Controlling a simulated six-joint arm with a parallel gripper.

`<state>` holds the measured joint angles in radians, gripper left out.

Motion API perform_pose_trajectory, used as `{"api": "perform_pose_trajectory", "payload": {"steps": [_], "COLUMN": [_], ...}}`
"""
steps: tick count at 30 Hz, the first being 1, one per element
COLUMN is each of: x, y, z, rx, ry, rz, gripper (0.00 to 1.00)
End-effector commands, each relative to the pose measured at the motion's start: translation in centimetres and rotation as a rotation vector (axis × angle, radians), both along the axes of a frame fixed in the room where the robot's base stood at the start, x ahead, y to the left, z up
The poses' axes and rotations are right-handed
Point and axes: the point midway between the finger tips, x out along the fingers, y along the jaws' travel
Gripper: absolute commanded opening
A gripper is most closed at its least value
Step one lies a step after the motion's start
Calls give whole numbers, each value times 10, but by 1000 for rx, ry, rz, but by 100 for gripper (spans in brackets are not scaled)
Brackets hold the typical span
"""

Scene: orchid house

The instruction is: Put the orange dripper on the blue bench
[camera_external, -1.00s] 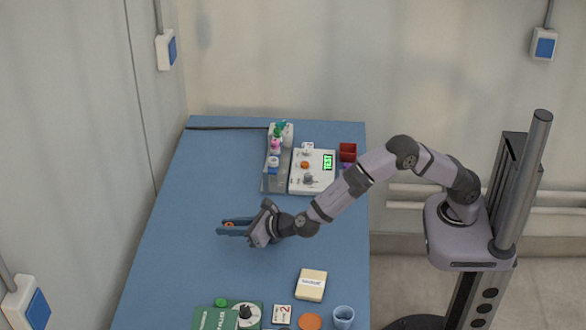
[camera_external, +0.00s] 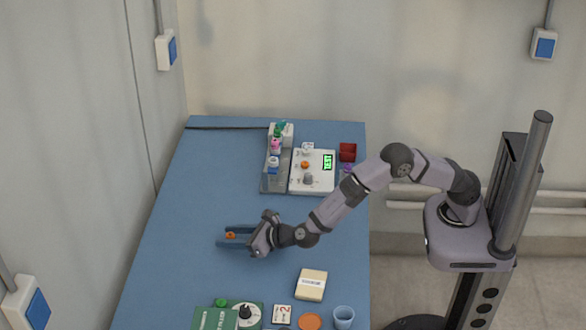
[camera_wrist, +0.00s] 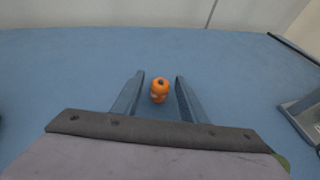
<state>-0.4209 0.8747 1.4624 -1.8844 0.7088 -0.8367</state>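The orange dripper (camera_external: 230,235) is small and sits on the left part of the blue bench (camera_external: 190,190), in the open middle area. In the wrist view the dripper (camera_wrist: 160,90) appears upright on the blue surface, with a dark spot on top. My gripper (camera_external: 224,237) is low over the bench and open, its two blue-grey fingers on either side of the dripper. In the wrist view there is a gap between the dripper and each finger of my gripper (camera_wrist: 160,78).
A grey rack (camera_external: 275,180) with bottles and a white device (camera_external: 312,172) with a green display stand at the back right. A red container (camera_external: 347,152) is beside them. A cream box (camera_external: 311,285), a blue cup (camera_external: 343,317) and an orange disc (camera_external: 310,322) are at the front.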

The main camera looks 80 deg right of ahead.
Motion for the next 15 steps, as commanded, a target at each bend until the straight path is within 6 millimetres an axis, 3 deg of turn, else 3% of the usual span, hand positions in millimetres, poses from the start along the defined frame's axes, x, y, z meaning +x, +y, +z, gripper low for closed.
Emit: {"api": "perform_pose_trajectory", "payload": {"steps": [15], "x": [-7], "y": [3], "z": [6], "rx": [1], "ry": [1], "rz": [2], "gripper": [38]}}
